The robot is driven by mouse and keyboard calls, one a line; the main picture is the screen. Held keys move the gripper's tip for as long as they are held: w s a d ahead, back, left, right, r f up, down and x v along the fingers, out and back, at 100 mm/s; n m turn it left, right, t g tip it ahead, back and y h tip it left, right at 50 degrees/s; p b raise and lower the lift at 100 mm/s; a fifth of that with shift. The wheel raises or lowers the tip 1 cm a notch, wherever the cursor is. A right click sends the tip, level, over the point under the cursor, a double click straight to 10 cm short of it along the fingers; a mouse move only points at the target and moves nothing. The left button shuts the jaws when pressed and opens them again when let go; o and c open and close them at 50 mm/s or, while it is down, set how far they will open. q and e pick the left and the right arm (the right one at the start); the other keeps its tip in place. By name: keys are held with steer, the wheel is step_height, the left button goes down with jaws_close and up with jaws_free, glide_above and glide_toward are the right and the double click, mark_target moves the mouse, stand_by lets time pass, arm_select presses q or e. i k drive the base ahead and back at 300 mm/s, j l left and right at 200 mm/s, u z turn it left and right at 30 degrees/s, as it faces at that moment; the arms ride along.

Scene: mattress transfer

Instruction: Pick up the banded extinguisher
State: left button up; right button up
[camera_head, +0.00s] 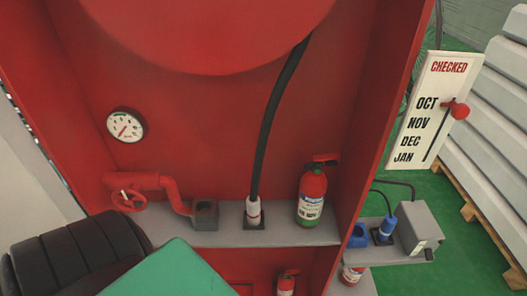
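A red fire extinguisher (312,197) with a blue, white and green label stands upright on the grey shelf inside the red cabinet, right of the hose. A second red extinguisher (286,285) shows only its top below the shelf. A third (352,275), with a pale label, is partly hidden under the side shelf at the lower right. I cannot tell for certain which one is the banded extinguisher. Neither of my grippers is in view.
The grey shelf (228,238) also holds a black hose (272,125) with a white nozzle and a grey block. A red valve pipe (150,183) and gauge (126,125) are at left. A side shelf with a blue plug, a "CHECKED" board (433,105) and stacked mattresses (500,130) stand right.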

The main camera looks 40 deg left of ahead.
mark_target(313, 187)
steer(key=u, duration=0.85)
